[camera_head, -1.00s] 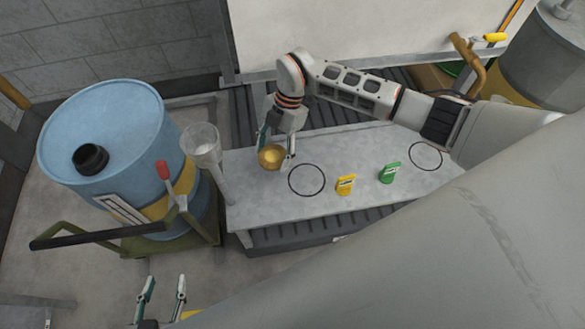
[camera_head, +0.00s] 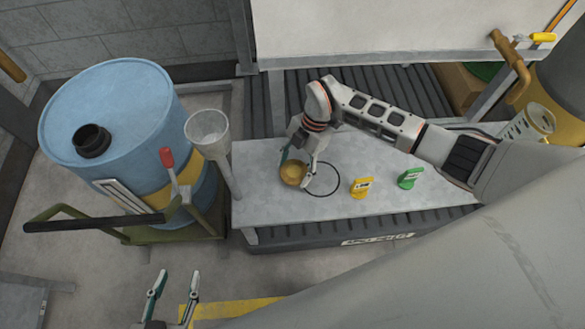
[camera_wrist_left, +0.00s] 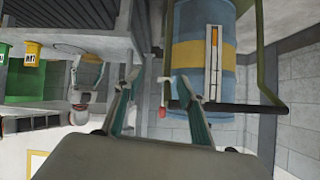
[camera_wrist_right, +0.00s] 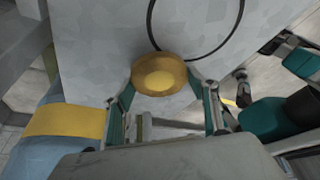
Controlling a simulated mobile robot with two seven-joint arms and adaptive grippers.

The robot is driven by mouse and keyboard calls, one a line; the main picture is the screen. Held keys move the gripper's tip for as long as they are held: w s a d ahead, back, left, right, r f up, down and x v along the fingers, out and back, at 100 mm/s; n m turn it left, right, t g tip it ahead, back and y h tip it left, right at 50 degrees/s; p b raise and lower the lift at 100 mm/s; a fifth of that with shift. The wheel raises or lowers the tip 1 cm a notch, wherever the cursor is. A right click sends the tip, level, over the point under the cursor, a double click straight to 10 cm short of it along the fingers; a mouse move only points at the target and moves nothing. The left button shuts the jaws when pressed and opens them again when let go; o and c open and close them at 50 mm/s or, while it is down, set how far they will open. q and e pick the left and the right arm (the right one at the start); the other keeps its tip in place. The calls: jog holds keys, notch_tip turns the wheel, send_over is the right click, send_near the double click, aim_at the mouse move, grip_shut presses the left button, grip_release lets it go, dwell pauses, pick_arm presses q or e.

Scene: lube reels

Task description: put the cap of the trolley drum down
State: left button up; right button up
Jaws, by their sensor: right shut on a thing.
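The cap (camera_head: 293,174) is a round, brass-coloured piece at the left part of the grey bench (camera_head: 262,208). My right gripper (camera_head: 299,166) is shut on it, one finger on each side. In the right wrist view the cap (camera_wrist_right: 159,75) sits between the fingertips, over or on the bench top beside the black circle; I cannot tell if it touches. The blue trolley drum (camera_head: 120,110) stands at left with a dark open neck (camera_head: 92,140) on its top. My left gripper (camera_head: 174,283) is open and empty, low in front of the bench.
The trolley's black handle (camera_head: 95,223) sticks out in front. A black circle (camera_head: 322,192) is drawn right of the cap. A clear jug (camera_head: 533,120) stands at right.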

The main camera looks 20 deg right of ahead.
jog(key=shift+s+f, duration=0.15)
jog(key=shift+f, duration=0.7)
jog(key=shift+r, duration=0.25)
jog(key=o, duration=1.1)
jog(key=shift+f, duration=0.15)
jog(key=shift+o, duration=0.2)
